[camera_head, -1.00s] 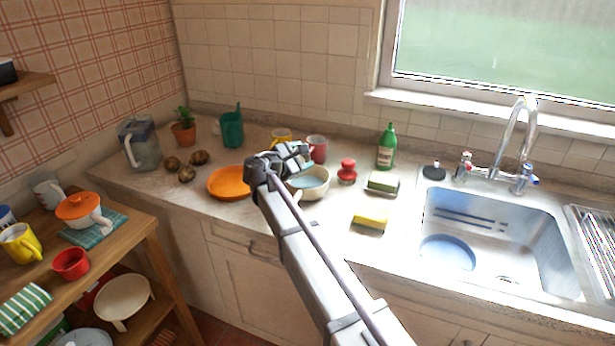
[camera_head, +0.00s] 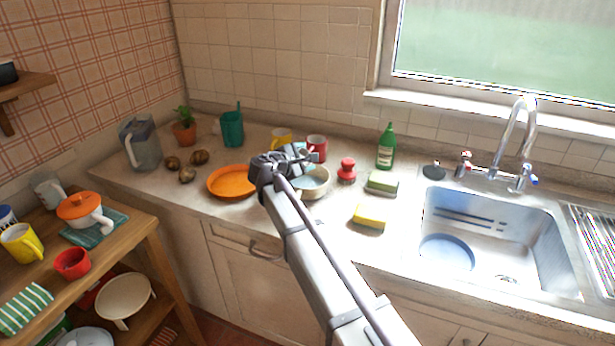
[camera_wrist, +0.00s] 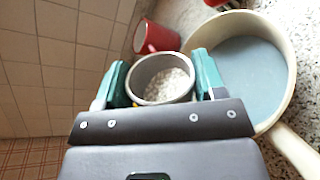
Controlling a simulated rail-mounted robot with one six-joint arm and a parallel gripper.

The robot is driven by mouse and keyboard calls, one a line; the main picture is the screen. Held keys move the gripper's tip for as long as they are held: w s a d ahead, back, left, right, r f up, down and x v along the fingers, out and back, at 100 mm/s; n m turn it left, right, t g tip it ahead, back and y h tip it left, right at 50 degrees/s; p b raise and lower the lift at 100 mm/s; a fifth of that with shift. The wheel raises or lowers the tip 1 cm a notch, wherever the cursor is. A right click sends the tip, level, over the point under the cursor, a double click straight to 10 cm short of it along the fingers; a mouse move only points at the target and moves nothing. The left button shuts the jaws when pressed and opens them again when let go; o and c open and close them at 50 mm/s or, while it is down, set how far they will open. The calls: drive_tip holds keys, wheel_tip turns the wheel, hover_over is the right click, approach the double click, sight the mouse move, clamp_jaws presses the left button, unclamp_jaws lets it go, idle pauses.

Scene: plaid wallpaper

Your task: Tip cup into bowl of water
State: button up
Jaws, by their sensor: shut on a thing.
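My gripper (camera_wrist: 160,85) is shut on a small grey cup (camera_wrist: 146,94), which sits between its green fingertips in the wrist view. Pale, grainy contents show inside the cup. The bowl of water (camera_wrist: 284,42) is a cream pan with a handle, holding blue-grey water. In the wrist view it lies just right of the cup. In the head view my gripper (camera_head: 300,158) is over the pan's left side, and the pan (camera_head: 318,194) is partly hidden by my arm. I cannot make out the cup's tilt in the head view.
A red mug (camera_head: 317,143) and a yellow mug (camera_head: 283,134) stand behind my gripper. An orange plate (camera_head: 228,182) lies left of it. A red-topped scrubber (camera_head: 347,168), a green bottle (camera_head: 387,150) and sponges (camera_head: 370,216) are to the right, before the sink (camera_head: 495,225).

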drive_tip(key=shift+d+f+m, duration=0.1)
drive_tip(key=shift+f+m, duration=0.1)
drive_tip(key=shift+m, duration=0.1)
drive_tip(key=shift+r, duration=0.15)
drive_tip(key=shift+s+d+r+m+y+p, duration=0.1)
drive_tip(key=shift+d+m+y+p, duration=0.1)
drive_tip(key=shift+m+y+p, duration=0.3)
drive_tip(key=shift+s+d+r+m+y+p, duration=0.1)
drive_tip(key=shift+d+m+y+p, duration=0.1)
drive_tip(key=shift+m, duration=0.5)
drive_tip(key=shift+a+f+m+y+b, duration=0.1)
drive_tip(key=shift+f+m+y+b, duration=0.35)
drive_tip(key=shift+f+b, duration=0.25)
drive_tip(key=shift+f+m, duration=0.1)
drive_tip(key=shift+m, duration=0.15)
drive_tip(key=shift+s+d+r+m+t+y, duration=0.1)
drive_tip(key=shift+d+m+t+y, duration=0.3)
drive_tip(key=shift+m, duration=0.5)
drive_tip(key=shift+s+d+r+m+t+y, duration=0.1)
drive_tip(key=shift+d+m+y, duration=0.1)
drive_tip(key=shift+m+y, duration=0.55)
idle(0.5)
drive_tip(key=shift+d+r+m+p, duration=0.2)
drive_tip(key=shift+r+m+p, duration=0.5)
drive_tip(key=shift+r+m, duration=0.05)
idle(0.6)
